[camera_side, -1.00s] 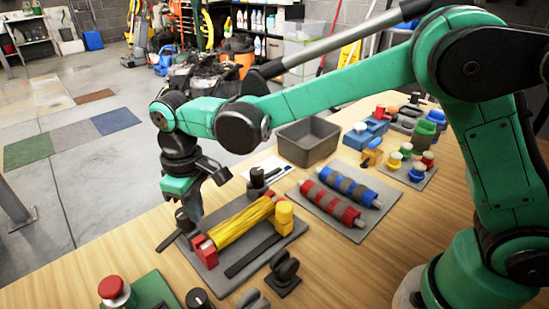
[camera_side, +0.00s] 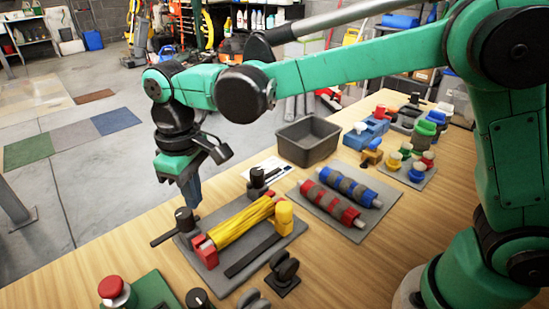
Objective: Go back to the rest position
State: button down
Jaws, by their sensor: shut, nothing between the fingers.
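My gripper (camera_side: 193,200) points down at the left part of the bench, above and beside a black knob with a handle (camera_side: 182,221). Its fingers look shut and empty; the fingertips are small in this view. Near it is a grey plate (camera_side: 208,259) with a yellow roller (camera_side: 238,222) held between a red block (camera_side: 204,250) and a yellow post (camera_side: 284,217). I cannot tell how far the fingertips are from the knob in depth.
A second plate (camera_side: 343,230) carries a blue and a red banded roller. A grey bin (camera_side: 308,140) stands behind. A red button (camera_side: 111,287), a black wheel on a stand (camera_side: 284,270) and several coloured knobs (camera_side: 418,171) are around the bench (camera_side: 350,270). Open floor lies left.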

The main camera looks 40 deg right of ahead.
notch_tip(320, 180, up, 2)
dwell(0.4)
jog(key=s+d+m+t, duration=0.3)
jog(key=s+d, duration=0.1)
jog(key=d, duration=0.4)
jog(key=s+d+m+t, duration=0.3)
jog(key=s+d+t, duration=0.1)
jog(key=d, duration=0.5)
jog(key=shift+s+d, duration=0.15)
jog(key=shift+s, duration=0.35)
